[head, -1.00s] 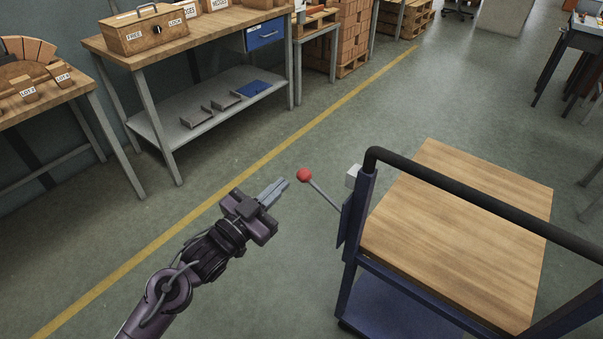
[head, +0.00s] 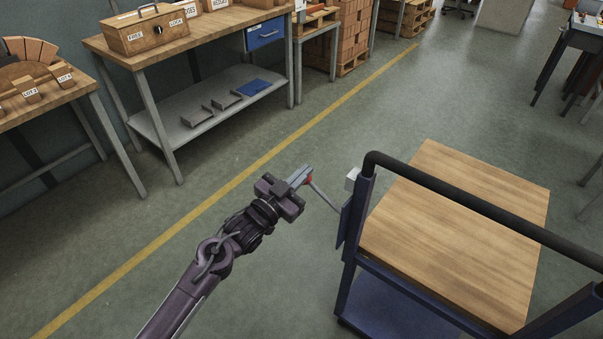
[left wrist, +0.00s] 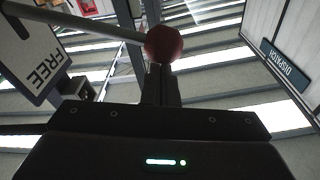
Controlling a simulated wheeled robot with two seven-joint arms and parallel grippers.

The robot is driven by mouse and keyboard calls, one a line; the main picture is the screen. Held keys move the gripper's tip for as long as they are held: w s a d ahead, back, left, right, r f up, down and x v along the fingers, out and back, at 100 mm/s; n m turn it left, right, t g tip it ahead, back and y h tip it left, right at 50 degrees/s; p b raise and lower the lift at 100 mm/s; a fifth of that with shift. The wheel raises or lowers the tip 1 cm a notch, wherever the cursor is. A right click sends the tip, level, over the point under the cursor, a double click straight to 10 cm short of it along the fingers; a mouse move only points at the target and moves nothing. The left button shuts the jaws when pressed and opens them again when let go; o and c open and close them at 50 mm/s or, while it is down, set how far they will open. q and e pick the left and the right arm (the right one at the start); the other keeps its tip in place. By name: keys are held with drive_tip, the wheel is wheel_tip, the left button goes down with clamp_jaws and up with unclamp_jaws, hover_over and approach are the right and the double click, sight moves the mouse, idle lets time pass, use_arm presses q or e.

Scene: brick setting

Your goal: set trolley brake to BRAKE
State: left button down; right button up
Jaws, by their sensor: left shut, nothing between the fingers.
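The trolley (head: 362,225) stands at the right with a blue frame, a wooden top and a black handle bar. Its brake lever (head: 325,196) is a grey rod sticking out to the left, with a red ball knob (head: 309,180) at the end. My left gripper (head: 305,173) is shut and empty, its fingertips at the knob and partly hiding it. In the left wrist view the red knob (left wrist: 163,43) sits right at the shut fingertips (left wrist: 161,70); I cannot tell whether they touch. A white plate reading FREE (left wrist: 38,68) shows at the left there. My right gripper is not in view.
A workbench (head: 185,40) with a wooden box stands at the upper left, and another table (head: 50,90) at the far left. A yellow floor line (head: 220,195) runs diagonally. The floor between the line and the trolley is clear.

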use_arm(q)
drive_tip(key=shift+f, duration=0.25)
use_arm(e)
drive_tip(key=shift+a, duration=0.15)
